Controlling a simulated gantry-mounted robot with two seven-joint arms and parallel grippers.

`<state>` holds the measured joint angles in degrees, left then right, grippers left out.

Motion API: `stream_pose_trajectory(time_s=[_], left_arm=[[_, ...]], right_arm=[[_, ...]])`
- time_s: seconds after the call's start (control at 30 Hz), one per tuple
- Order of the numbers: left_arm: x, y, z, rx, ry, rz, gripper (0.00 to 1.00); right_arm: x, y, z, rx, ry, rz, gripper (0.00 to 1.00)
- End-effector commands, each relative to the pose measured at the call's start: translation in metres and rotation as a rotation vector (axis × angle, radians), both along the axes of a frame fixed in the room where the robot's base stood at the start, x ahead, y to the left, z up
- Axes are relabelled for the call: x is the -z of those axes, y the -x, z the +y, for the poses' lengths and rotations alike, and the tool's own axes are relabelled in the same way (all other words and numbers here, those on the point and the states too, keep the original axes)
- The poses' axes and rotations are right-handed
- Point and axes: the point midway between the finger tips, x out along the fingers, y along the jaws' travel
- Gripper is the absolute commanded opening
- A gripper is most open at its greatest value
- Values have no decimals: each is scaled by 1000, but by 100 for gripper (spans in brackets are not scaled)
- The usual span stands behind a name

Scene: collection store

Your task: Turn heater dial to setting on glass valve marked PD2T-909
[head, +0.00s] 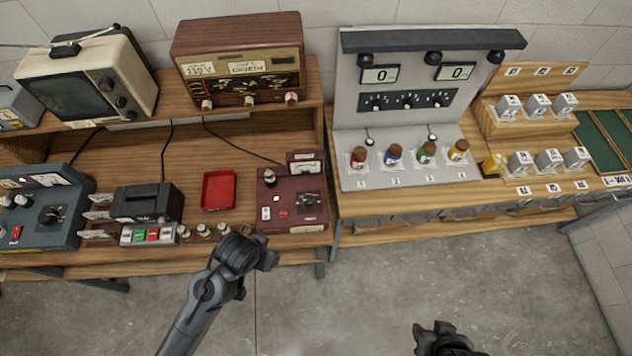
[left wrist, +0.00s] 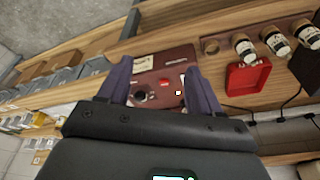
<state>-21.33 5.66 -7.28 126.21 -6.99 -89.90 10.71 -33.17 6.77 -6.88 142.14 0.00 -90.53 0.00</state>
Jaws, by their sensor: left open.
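A maroon box (head: 293,215) with a black dial (head: 308,199), small buttons and pale labels stands at the right front of the left bench. It could be the heater; its label text is too small to read. In the left wrist view the maroon box (left wrist: 165,68) and its dial (left wrist: 139,95) appear between my spread fingers. My left gripper (head: 262,250) is open and empty, in front of the box and apart from it. Several small pale glass pieces (head: 204,231) stand along the bench front; the marking PD2T-909 is not readable. My right gripper (head: 440,335) is low at the bottom right, jaws unclear.
A red tray (head: 218,191) lies left of the maroon box. A black device (head: 146,203) and a grey-blue instrument (head: 45,215) with another dial stand farther left. An old radio (head: 240,60) sits on the shelf. A grey panel with coloured bottles (head: 392,154) is on the right bench.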

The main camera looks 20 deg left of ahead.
Motion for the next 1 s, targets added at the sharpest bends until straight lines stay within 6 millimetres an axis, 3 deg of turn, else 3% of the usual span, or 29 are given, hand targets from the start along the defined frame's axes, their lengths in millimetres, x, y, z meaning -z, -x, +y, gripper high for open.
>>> stream_pose_trajectory(time_s=[0.03,0.1,0.3,0.5,0.73,1.0], left_arm=[[-27,-18,-2,-16,0,11,64],[-29,-49,-8,-52,1,35,64],[-1,-131,-24,-151,1,114,64],[6,-193,-37,-240,-2,185,64],[-1,-228,-46,-307,-8,238,64],[5,-236,-48,-329,-13,258,64]], right_arm=[[-38,0,-1,-1,1,1,43],[-59,0,-1,-2,4,0,43],[-68,0,-2,-4,7,-3,43],[-64,1,-2,-4,8,5,43],[-65,1,-1,-2,4,5,43],[-64,0,1,1,-2,2,43]])
